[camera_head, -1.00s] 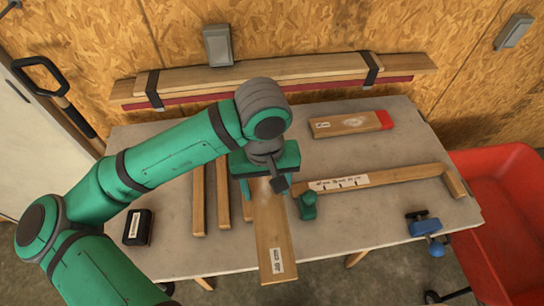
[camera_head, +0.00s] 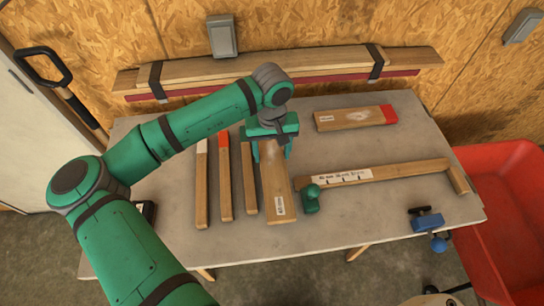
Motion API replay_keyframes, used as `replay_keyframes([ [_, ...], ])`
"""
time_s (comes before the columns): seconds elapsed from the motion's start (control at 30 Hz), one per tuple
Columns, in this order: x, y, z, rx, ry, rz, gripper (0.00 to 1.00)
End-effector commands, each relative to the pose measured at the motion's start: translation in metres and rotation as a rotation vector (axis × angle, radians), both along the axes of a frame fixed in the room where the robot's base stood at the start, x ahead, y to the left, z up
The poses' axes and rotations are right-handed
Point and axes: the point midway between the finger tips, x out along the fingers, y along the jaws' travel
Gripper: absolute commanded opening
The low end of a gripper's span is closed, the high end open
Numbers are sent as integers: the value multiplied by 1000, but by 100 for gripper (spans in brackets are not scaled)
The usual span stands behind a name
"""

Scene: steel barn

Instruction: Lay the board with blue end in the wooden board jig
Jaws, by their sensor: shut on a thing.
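My gripper (camera_head: 271,151) is shut on a wide wooden board (camera_head: 276,185) left of the table's middle, its fingers at the board's two sides. The board points toward me, with a white label on its near end. Its far end is hidden under my gripper, and no blue end shows. I cannot tell whether it touches the table. The wooden jig (camera_head: 385,173) is a long strip with a marked white label, an end block at its right and a green clamp (camera_head: 312,198) at its left. The held board is just left of that clamp.
A red-ended board (camera_head: 350,118) lies behind the jig. Several narrow sticks (camera_head: 225,190) lie left of the held board, one white-tipped and one red-tipped. A blue clamp (camera_head: 427,221) sits at the front right. A red bin (camera_head: 480,175) stands right of the table (camera_head: 370,220).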

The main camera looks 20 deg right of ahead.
Motion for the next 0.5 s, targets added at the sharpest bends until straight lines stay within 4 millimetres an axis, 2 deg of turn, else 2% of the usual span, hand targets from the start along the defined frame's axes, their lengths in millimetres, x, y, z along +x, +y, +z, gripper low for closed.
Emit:
replay_keyframes([
  [0.1,7,-4,-10,2,0,0,26],
  [0.3,8,-2,-35,2,-1,2,26],
  [0.5,7,-3,-39,1,-1,1,26],
])
